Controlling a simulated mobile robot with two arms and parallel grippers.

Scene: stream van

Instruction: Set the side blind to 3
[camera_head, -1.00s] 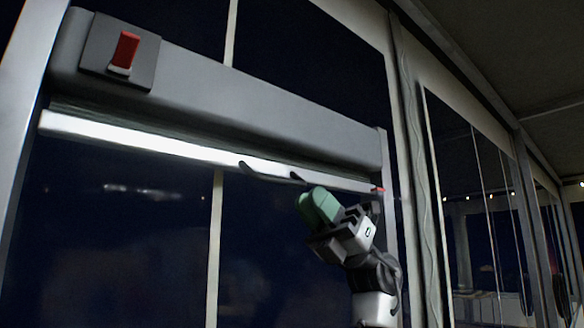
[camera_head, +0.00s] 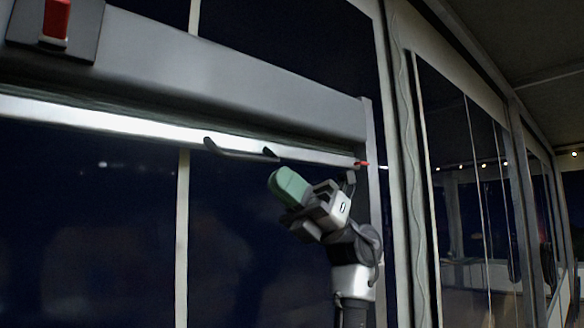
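The side blind has a long grey housing (camera_head: 230,80) across the window. Its bright white bottom rail (camera_head: 120,122) sits just under the housing, so the blind is almost fully rolled up. A dark handle (camera_head: 240,153) hangs from the rail. A small red marker (camera_head: 361,164) shows at the rail's right end, by the side post; I can read no numbers there. My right gripper (camera_head: 290,186) is below and right of the handle, apart from it. Its tip is green, and I cannot tell whether its fingers are parted. My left gripper is out of view.
A red switch (camera_head: 56,18) on a dark plate is at the upper left of the housing. A pale window bar (camera_head: 182,230) runs down behind the blind. A cable (camera_head: 413,150) hangs along the frame at right.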

